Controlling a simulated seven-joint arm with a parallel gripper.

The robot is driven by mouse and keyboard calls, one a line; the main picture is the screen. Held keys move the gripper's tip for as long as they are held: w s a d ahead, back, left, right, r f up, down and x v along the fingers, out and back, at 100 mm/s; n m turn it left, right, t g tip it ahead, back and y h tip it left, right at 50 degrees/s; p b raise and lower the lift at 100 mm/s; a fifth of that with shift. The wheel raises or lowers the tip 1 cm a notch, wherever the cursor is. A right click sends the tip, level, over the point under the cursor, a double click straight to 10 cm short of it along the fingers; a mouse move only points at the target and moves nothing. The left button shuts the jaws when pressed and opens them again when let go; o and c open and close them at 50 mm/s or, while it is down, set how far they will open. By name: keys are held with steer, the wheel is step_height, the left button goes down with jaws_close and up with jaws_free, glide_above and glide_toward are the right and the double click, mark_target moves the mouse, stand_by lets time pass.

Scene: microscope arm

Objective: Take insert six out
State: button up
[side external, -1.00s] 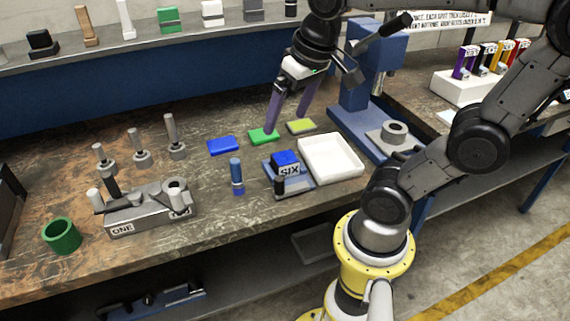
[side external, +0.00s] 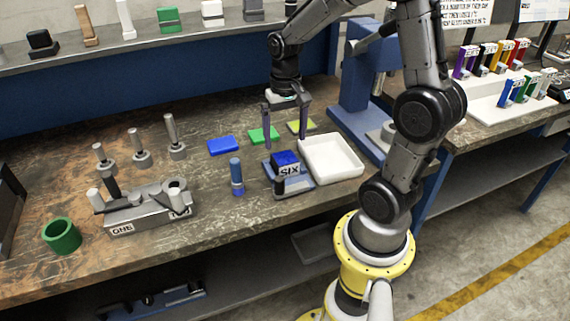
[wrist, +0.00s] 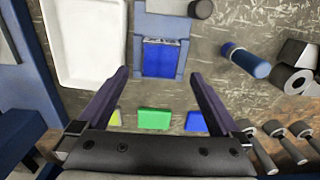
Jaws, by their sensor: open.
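The blue insert labelled SIX (side external: 287,163) sits in a blue-grey fixture (side external: 300,182) near the middle of the bench, beside the white tray. In the wrist view the blue insert (wrist: 166,58) lies in its fixture (wrist: 160,25), ahead of the fingertips and roughly centred between them. My gripper (side external: 285,142) is open and empty, pointing down above the bench, just behind the fixture in the side view. Its two dark purple fingers also show in the wrist view (wrist: 158,72), wide apart and apart from the insert.
A white tray (side external: 331,175) stands right of the fixture, with a blue press (side external: 362,85) beyond. A blue cylinder (side external: 236,177) stands to its left. Blue (side external: 223,145), green (side external: 263,134) and yellow-green (side external: 301,126) plates lie behind. A grey fixture labelled ONE (side external: 150,208) is further left.

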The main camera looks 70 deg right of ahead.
mark_target(284, 157)
steer(key=shift+f, duration=3.1)
jaws_close()
steer(key=shift+w+d+r, duration=0.1)
steer(key=shift+w+r, duration=0.05)
